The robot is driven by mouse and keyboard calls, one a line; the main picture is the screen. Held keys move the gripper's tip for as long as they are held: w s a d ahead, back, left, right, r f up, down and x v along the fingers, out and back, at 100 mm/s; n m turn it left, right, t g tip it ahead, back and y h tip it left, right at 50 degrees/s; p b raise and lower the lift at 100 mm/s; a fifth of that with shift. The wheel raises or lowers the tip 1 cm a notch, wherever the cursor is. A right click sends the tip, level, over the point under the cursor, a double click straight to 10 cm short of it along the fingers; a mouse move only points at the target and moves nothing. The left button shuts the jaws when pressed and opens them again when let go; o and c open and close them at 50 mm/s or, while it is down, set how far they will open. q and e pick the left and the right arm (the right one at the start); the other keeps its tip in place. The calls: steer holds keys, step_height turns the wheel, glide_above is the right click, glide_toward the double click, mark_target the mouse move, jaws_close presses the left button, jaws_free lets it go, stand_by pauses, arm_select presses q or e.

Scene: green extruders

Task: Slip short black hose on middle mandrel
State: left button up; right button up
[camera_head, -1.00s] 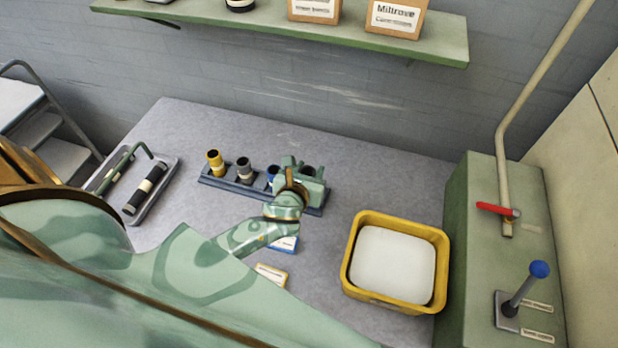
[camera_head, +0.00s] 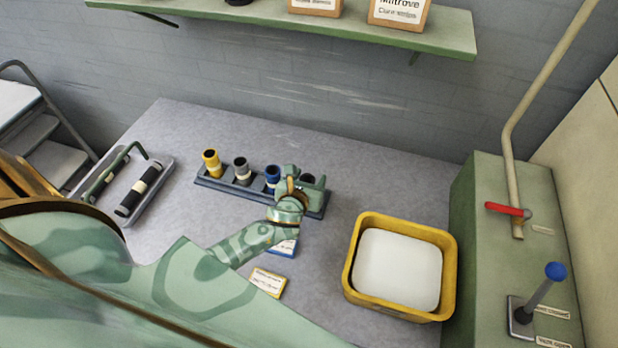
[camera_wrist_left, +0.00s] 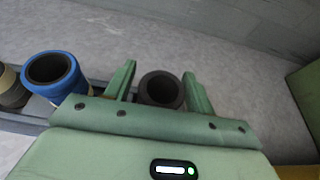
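My left gripper (camera_head: 300,183) is at the right part of a dark rack (camera_head: 240,190) of short upright hoses. In the left wrist view its two fingers (camera_wrist_left: 160,85) stand on either side of a short black hose (camera_wrist_left: 162,90), with a narrow gap showing at the left finger; it looks open around the hose. The hose stands upright with its open end up. In the head view this hose (camera_head: 308,179) is partly hidden by the gripper. I cannot clearly make out a middle mandrel. My right gripper is not in view.
The rack also holds yellow (camera_head: 211,160), grey (camera_head: 241,168) and blue (camera_head: 272,176) hoses. A tray (camera_head: 165,180) with a banded black cylinder (camera_head: 138,190) is at left. A yellow bin (camera_head: 447,275) and green cabinet (camera_head: 470,200) stand right. A shelf (camera_head: 440,35) is above.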

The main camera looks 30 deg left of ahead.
arm_select(q)
steer(key=shift+r, duration=0.2)
steer(key=p+v, duration=0.2)
steer(key=v, duration=1)
steer(key=shift+s+f, duration=0.1)
steer(key=shift+f, duration=0.05)
